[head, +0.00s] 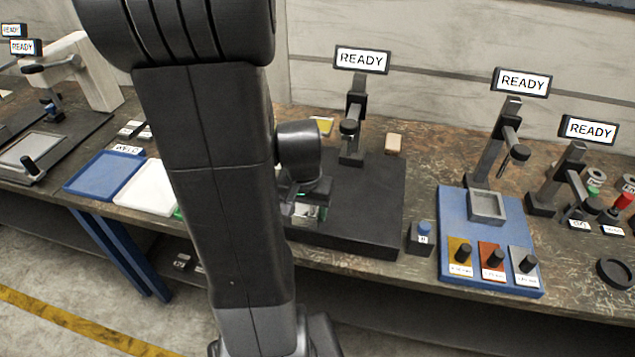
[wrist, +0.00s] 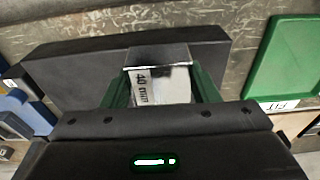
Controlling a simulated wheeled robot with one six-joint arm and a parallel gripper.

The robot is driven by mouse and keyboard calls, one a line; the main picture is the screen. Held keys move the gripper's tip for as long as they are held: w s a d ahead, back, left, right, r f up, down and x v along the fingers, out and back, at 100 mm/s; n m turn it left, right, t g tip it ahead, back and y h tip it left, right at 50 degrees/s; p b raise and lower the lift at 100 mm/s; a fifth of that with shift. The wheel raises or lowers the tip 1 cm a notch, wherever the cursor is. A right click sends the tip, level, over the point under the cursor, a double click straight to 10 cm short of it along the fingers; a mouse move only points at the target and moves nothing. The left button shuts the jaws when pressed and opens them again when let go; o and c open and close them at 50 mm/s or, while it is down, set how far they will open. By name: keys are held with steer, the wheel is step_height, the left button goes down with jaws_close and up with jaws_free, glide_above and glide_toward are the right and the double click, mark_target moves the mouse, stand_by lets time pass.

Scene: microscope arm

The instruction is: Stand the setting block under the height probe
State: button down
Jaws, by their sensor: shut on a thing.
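My gripper (wrist: 161,86) has green fingers and is shut on the setting block (wrist: 158,56), a pale metal block marked "40 mm". In the head view my gripper (head: 309,210) is partly behind my own arm, at the front left of a dark base plate (head: 372,205). The height probe stand (head: 353,120), with a black knob and a "READY" display, rises at the back of that plate. Its probe tip is hard to make out. In the wrist view the block overlaps the dark plate (wrist: 70,65); I cannot tell whether it touches it.
Blue (head: 104,174) and white (head: 146,190) trays lie left; a green tray marked "FIT" (wrist: 288,60) shows in the wrist view. A small blue-button box (head: 421,238) and a blue fixture (head: 460,215) stand right. The plate's right part is clear.

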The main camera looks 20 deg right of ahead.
steer(key=w+d, duration=0.2)
steer(key=w, duration=0.1)
steer(key=w+d+p, duration=0.1)
steer(key=w, duration=0.2)
steer(key=w+d+p, duration=0.1)
steer(key=w+d, duration=0.1)
steer(key=w, duration=0.1)
steer(key=shift+d, duration=0.3)
steer(key=shift+f+p, duration=0.35)
steer(key=shift+f, duration=1.4)
steer(key=shift+f, duration=0.2)
steer(key=c, duration=0.5)
jaws_free()
steer(key=shift+r, duration=0.15)
